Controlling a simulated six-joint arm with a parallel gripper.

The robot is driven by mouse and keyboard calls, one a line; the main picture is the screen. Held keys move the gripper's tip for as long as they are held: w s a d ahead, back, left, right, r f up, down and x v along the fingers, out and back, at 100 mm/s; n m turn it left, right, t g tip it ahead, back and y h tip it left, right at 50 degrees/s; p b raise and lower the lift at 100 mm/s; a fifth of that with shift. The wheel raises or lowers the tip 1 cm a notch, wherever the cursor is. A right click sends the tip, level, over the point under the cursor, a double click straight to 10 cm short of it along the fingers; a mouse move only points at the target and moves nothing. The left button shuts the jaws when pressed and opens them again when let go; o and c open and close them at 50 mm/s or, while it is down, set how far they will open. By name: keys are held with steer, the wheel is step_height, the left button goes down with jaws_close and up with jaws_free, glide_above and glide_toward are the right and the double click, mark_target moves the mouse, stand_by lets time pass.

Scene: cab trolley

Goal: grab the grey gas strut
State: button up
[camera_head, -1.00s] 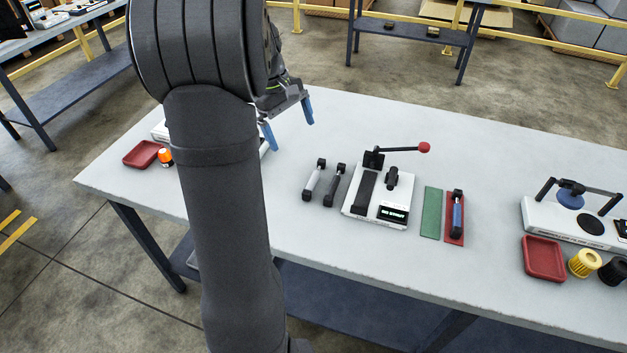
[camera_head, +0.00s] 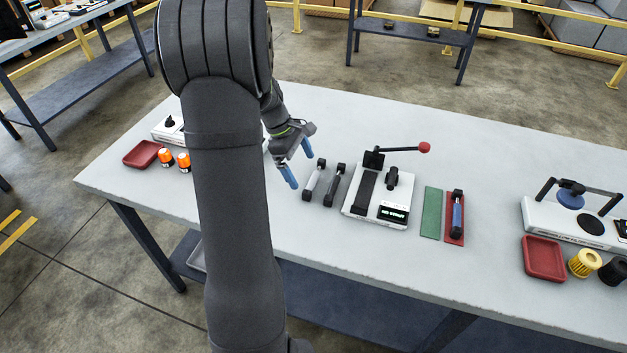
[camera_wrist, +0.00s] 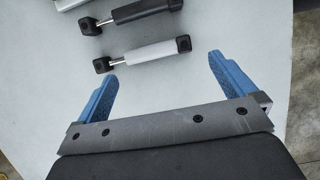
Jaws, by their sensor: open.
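A light grey gas strut (camera_head: 313,182) with black ends lies on the table, left of a dark, nearly black strut (camera_head: 334,187). In the wrist view the light grey strut (camera_wrist: 150,52) lies just beyond my fingertips, with the dark strut (camera_wrist: 140,11) further off beside it. My gripper (camera_head: 299,164) has blue fingers; it is open and empty, above the table just left of the light grey strut. In the wrist view my gripper (camera_wrist: 162,66) shows its fingers spread wide, with nothing between them.
A white fixture (camera_head: 360,213) with a red-knobbed lever stands right of the struts. Further right are a green mat (camera_head: 432,212) and a blue strut (camera_head: 457,215) on a red mat. A red tray (camera_head: 142,153) and two orange-topped parts (camera_head: 166,158) are at the left.

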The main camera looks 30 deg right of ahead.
mark_target(311, 182)
steer(key=shift+d+x, duration=0.2)
steer(key=shift+x, duration=2.7)
steer(key=shift+r, duration=0.1)
steer(key=c, duration=0.8)
